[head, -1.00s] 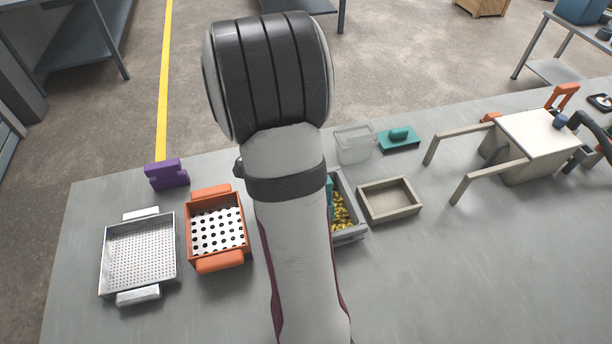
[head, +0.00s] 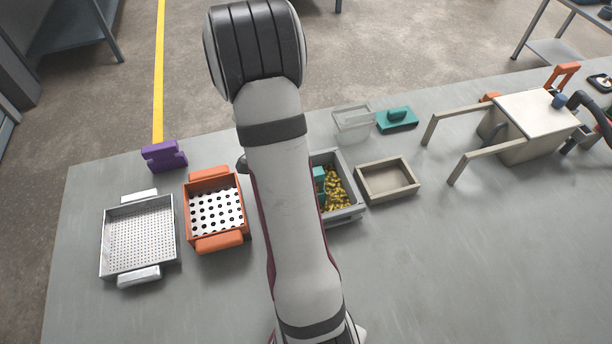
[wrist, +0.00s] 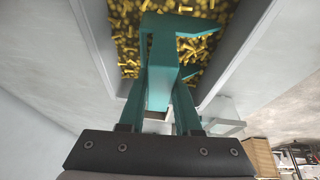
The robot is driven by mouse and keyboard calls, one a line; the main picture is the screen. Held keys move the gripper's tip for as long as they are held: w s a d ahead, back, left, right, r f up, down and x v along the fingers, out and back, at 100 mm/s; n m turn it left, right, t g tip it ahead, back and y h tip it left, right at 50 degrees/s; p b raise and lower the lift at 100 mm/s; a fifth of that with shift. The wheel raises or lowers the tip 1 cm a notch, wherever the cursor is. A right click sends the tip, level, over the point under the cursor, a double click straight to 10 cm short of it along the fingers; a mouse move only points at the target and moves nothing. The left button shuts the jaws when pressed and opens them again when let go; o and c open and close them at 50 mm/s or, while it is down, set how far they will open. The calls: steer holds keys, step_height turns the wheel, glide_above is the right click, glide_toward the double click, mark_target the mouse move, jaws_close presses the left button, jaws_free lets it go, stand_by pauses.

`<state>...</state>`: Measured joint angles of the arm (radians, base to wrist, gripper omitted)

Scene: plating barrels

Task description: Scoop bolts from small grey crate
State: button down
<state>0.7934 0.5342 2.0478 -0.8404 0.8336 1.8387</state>
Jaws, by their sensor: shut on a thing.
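The small grey crate (head: 350,213) stands near the middle of the table, partly hidden behind my arm. Yellow bolts (head: 337,190) lie loose in it. In the wrist view the crate's wall (wrist: 238,50) frames the bolts (wrist: 125,35). My gripper (wrist: 160,80) points down into the crate and is shut on a teal scoop (wrist: 180,24). The scoop lies over the bolts, with some bolts showing around its edges. Part of the teal scoop (head: 319,178) also shows in the head view inside the crate's left side. Whether the scoop holds bolts cannot be told.
An empty beige tray (head: 413,192) stands right of the crate. Behind are a clear box (head: 352,130) and a teal handled block (head: 397,119). An orange perforated basket (head: 220,243), a metal basket (head: 172,240) and a purple block (head: 164,156) stand left. The front right table is clear.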

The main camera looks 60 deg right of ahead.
steer(key=shift+s+a+r+t+h, duration=0.45)
steer(key=shift+s+a+t+h, duration=0.15)
steer(key=shift+t, duration=0.1)
step_height(320, 180, up, 10)
steer(key=s+a, duration=0.1)
steer(key=shift+s, duration=0.15)
steer(key=shift+a, duration=0.1)
steer(key=w+a+r+n+t+y, duration=0.2)
steer(key=w+a+n, duration=0.4)
steer(key=a+n, duration=0.3)
steer(key=w+a+r+n+t+y, duration=0.1)
steer(key=w+a+r+n+t, duration=0.1)
steer(key=w+a+r+n, duration=0.3)
steer(key=w+a+r+n+t+y, duration=0.2)
steer(key=w+a+n, duration=0.6)
steer(key=a+n, duration=0.5)
steer(key=shift+a+r+t+y, duration=0.3)
steer(key=shift+a+r+t, duration=0.15)
steer(key=shift+r, duration=0.3)
